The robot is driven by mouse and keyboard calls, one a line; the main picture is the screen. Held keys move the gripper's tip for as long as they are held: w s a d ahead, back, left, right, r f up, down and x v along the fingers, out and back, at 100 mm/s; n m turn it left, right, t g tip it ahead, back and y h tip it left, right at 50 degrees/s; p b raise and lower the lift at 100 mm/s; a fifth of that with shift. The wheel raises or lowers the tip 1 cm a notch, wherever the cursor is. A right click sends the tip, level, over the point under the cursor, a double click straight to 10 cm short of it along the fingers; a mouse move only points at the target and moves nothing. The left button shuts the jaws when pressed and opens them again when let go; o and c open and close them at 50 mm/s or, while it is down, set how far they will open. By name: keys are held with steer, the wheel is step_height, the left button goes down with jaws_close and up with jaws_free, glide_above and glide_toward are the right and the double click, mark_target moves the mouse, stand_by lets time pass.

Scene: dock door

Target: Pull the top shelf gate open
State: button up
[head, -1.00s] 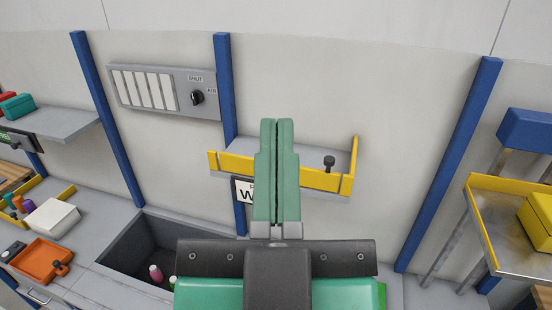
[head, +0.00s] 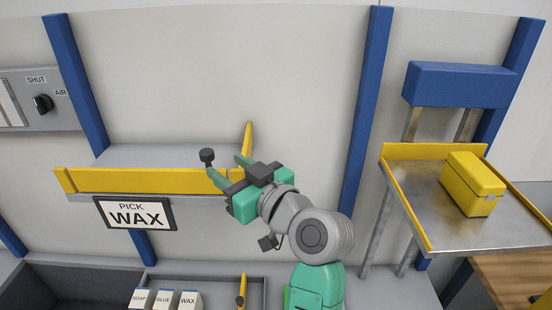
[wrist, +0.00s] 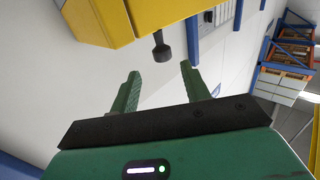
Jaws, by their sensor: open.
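The top shelf gate is a yellow bar (head: 140,180) along the front of a grey wall shelf (head: 170,155). A dark knob (head: 207,155) stands near its right end. My gripper (head: 226,166) is at that right end, open and empty, with its green fingers pointing toward the knob. In the wrist view, the yellow gate (wrist: 110,18) fills the upper left. The knob (wrist: 162,50) shows just beyond and between the two fingertips of my gripper (wrist: 160,70), apart from both. The gate's right end is partly hidden behind my gripper.
A "PICK WAX" sign (head: 135,214) hangs below the shelf. A steel tray (head: 435,225) with a yellow box (head: 472,184) stands to the right. Below are labelled boxes (head: 164,299). A blue post (head: 365,110) rises right of my arm.

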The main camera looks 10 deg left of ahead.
mark_target(211, 158)
steer(key=shift+w+f, duration=0.15)
steer(key=shift+f, duration=0.05)
steer(key=shift+a+r, duration=0.1)
steer(key=p+x, duration=0.1)
steer(key=x, duration=0.6)
steer(key=shift+a+p, duration=0.35)
steer(key=shift+p, duration=0.05)
jaws_close()
